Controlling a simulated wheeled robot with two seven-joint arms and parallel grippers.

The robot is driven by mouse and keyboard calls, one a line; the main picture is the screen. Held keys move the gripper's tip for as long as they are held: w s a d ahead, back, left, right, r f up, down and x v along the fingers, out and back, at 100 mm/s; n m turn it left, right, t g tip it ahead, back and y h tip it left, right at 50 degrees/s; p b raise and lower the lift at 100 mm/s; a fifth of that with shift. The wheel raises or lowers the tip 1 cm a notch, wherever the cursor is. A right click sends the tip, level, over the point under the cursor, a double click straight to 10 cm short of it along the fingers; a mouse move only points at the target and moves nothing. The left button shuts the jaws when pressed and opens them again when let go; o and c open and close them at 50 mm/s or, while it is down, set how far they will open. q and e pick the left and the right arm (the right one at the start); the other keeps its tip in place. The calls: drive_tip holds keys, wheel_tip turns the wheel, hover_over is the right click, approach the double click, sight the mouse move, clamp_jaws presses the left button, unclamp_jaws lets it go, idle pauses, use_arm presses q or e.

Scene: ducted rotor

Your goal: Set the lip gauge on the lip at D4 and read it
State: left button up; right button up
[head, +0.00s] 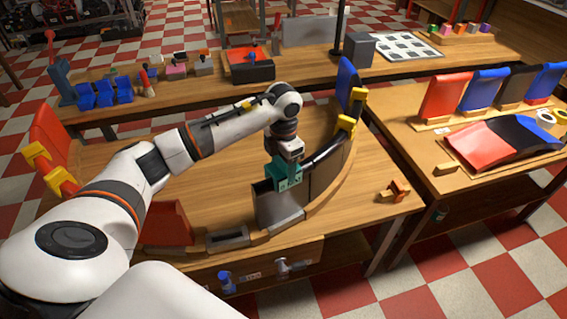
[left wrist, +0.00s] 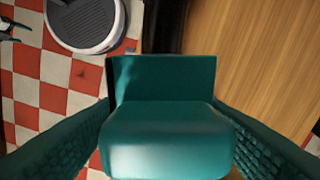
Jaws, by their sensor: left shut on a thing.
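My left gripper (head: 288,160) is shut on a teal block, which I take to be the lip gauge (head: 285,174). In the left wrist view the gauge (left wrist: 165,135) sits between the two dark fingers (left wrist: 163,150). In the head view the gauge is at the top edge of a grey panel (head: 278,210) in the curved duct wall. I cannot tell whether it touches the lip. No D4 mark or gauge reading is legible.
Darker panels (head: 325,180) continue the wall to a blue panel (head: 350,82) with yellow clamps (head: 347,124). A red panel (head: 165,222) and a red panel with yellow clamps (head: 37,157) stand at left. An orange-and-wood piece (head: 394,190) lies right of the wall.

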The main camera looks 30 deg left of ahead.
use_arm(q)
drive_tip(key=shift+f, duration=0.3)
drive_tip(key=o, duration=1.1)
wheel_tip(320, 180, up, 12)
drive_tip(key=b, duration=0.2)
drive_tip(key=shift+b, duration=0.4)
